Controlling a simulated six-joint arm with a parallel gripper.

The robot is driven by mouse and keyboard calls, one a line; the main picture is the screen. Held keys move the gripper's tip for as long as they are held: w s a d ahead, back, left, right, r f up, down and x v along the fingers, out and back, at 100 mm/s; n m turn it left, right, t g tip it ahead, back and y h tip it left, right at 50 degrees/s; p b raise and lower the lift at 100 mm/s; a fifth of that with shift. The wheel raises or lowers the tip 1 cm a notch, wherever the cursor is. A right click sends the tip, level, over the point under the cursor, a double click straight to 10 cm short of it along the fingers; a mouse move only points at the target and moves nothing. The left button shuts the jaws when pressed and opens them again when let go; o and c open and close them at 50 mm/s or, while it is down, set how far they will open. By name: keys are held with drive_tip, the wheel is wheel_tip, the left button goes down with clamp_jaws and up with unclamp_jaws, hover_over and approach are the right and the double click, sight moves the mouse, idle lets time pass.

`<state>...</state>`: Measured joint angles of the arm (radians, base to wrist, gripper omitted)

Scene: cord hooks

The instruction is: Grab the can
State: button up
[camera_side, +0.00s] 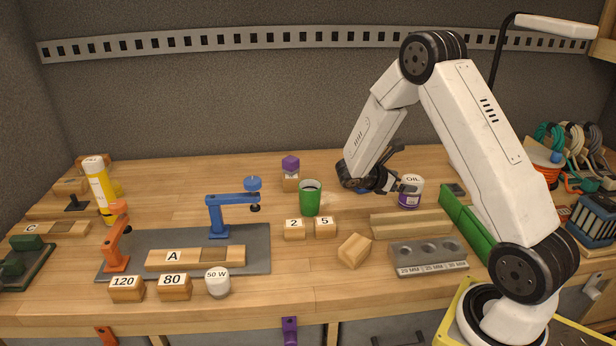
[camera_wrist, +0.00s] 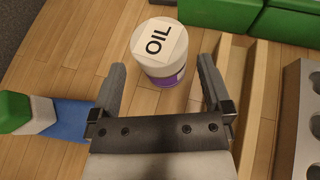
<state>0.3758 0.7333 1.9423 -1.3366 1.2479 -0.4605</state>
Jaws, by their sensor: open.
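The can is a white-topped cylinder with a purple lower band, marked OIL (camera_side: 411,193). It stands upright on the wooden bench, right beside my gripper (camera_side: 407,168) in the side view. In the wrist view the can (camera_wrist: 161,76) shows its OIL lid, between and just ahead of the two fingertips (camera_wrist: 161,65). My gripper is open and empty, with a gap visible on both sides of the can. In the side view one finger overlaps the can's left edge; I cannot tell how high the fingers are relative to it.
A wooden channel (camera_side: 411,223) and a grey holed block (camera_side: 428,254) lie in front of the can. Green blocks (camera_side: 466,225) stand to its right. A blue piece with a green-and-white end (camera_wrist: 38,115) lies left in the wrist view. A green cup (camera_side: 310,199) stands further left.

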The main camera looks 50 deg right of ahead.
sight(408, 181)
drive_tip(key=shift+d, duration=0.1)
drive_tip(key=shift+x, duration=2.5)
drive_tip(key=shift+f, duration=0.15)
drive_tip(key=shift+c, duration=0.2)
drive_tip(key=c, duration=1.2)
drive_tip(key=shift+o, duration=0.2)
drive_tip(key=shift+r, duration=0.2)
